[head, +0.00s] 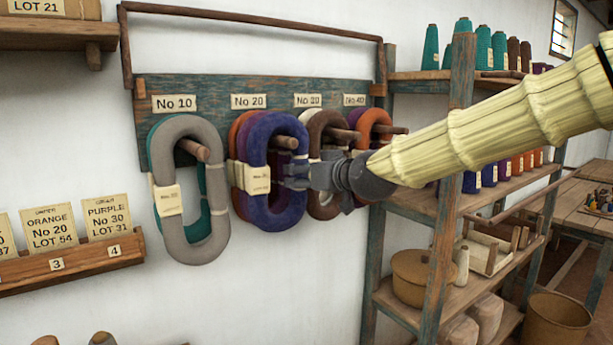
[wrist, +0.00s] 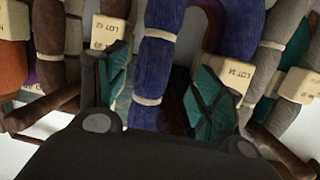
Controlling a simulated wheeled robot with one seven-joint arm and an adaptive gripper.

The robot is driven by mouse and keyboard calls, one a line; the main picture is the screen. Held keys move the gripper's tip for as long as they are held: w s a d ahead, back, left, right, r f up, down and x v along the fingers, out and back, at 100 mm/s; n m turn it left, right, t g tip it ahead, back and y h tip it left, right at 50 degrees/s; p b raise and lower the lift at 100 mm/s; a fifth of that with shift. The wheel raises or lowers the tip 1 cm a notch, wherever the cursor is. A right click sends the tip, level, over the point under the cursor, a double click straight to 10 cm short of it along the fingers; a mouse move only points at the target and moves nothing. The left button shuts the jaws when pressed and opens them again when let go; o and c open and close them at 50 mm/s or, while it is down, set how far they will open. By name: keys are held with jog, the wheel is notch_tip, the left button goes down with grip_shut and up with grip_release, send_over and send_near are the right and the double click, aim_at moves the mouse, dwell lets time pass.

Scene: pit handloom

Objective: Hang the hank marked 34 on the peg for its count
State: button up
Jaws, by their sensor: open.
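The blue hank (head: 290,200) hangs with its loop around the peg (head: 284,143) under the No 20 label (head: 249,101). Its paper tag (head: 257,180) is too small to read in the head view. In the wrist view a tag reading LOT 34 (wrist: 233,72) sits on the blue hank's right strand, and the other blue strand (wrist: 155,65) runs between my fingers. My gripper (head: 290,176) is open at the hank's right strand, with teal-padded fingers (wrist: 162,95) on either side of it. Whether they touch the yarn cannot be told.
Orange and purple hanks hang behind the blue one. A grey hank (head: 208,240) is on the No 10 peg (head: 193,149); brown (head: 324,135) and orange (head: 372,120) hanks hang at right, close to my gripper. A card rack (head: 70,265) is at left, shelves (head: 440,205) at right.

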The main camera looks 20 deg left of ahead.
jog(key=v, duration=1.2)
jog(key=w+d+f+m+g+h, duration=0.1)
jog(key=d+f+m+h, duration=0.15)
jog(key=f, duration=1.05)
jog(key=w+d+f+m+g+h, duration=0.1)
jog(key=d+f, duration=0.2)
jog(key=f, duration=1)
jog(key=s+d+f+m+g+h, duration=0.1)
jog(key=s+d+f, duration=0.3)
jog(key=f, duration=0.7)
jog(key=s+d+f+m+g+h, duration=0.1)
jog(key=s+d+f, duration=0.4)
jog(key=f, duration=0.6)
jog(key=s+d+f+m+g+h, duration=0.15)
jog(key=s+d+f, duration=0.25)
jog(key=f, duration=0.7)
jog(key=s+d+f+m+g+h, duration=0.1)
jog(key=s+d+f, duration=0.4)
jog(key=s, duration=0.4)
jog(key=s+d+f+g+h, duration=0.2)
jog(key=s+d+f, duration=0.4)
jog(key=s, duration=0.4)
jog(key=s+d+f+m+g+h, duration=0.1)
jog(key=s+d+f, duration=0.5)
jog(key=s, duration=0.3)
jog(key=shift+s+d+m+g+h+b, duration=0.3)
jog(key=shift+s+d+g+h+b, duration=0.05)
jog(key=shift+d+h, duration=0.1)
jog(key=shift+f, duration=0.1)
